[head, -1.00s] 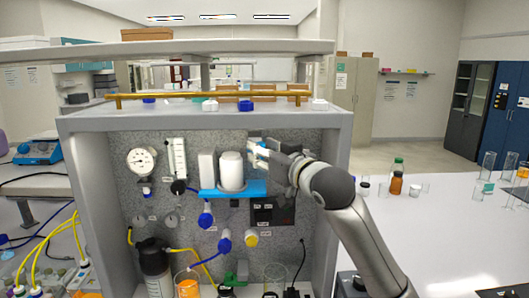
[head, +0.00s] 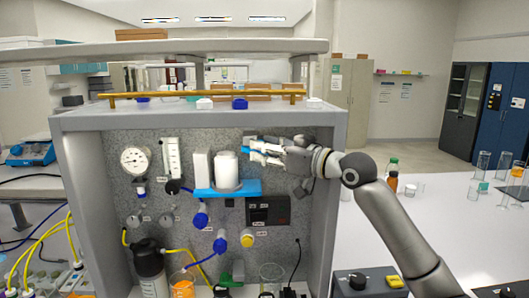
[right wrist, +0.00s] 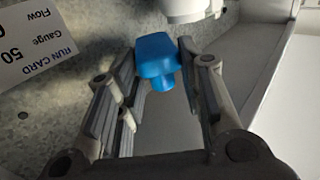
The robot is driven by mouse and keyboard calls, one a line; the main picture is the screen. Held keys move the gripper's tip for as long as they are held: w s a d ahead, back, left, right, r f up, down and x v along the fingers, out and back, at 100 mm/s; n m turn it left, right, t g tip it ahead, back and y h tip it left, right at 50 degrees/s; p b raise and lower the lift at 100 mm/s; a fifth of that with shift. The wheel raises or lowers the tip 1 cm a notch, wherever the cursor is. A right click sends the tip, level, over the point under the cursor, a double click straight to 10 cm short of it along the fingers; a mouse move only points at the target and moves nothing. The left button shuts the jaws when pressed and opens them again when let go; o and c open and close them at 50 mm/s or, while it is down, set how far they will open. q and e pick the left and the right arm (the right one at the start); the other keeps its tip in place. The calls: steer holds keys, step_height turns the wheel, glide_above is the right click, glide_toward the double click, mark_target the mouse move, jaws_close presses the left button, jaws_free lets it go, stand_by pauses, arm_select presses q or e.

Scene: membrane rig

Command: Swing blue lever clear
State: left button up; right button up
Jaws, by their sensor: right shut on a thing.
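The blue lever (right wrist: 158,62) shows in the right wrist view as a rounded blue block with a stub, between my two fingers. My right gripper (right wrist: 160,80) is shut on it. In the head view the right gripper (head: 262,151) reaches in from the right, in front of the speckled panel, above and right of the blue bracket. A little blue shows at its fingertips; most of the lever is hidden there. My left gripper is not in view.
A white canister (head: 227,170) stands on the blue bracket (head: 237,189), close left of the gripper. The rig's right side wall (head: 327,200) is close to my forearm. A run card (right wrist: 40,42) is on the panel. A brass rail (head: 205,95) runs above.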

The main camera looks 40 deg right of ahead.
steer(key=shift+f+y, duration=0.1)
steer(key=shift+y, duration=0.3)
steer(key=o, duration=0.7)
steer(key=shift+d, duration=0.1)
steer(key=shift+a+h, duration=0.25)
steer(key=shift+h, duration=0.15)
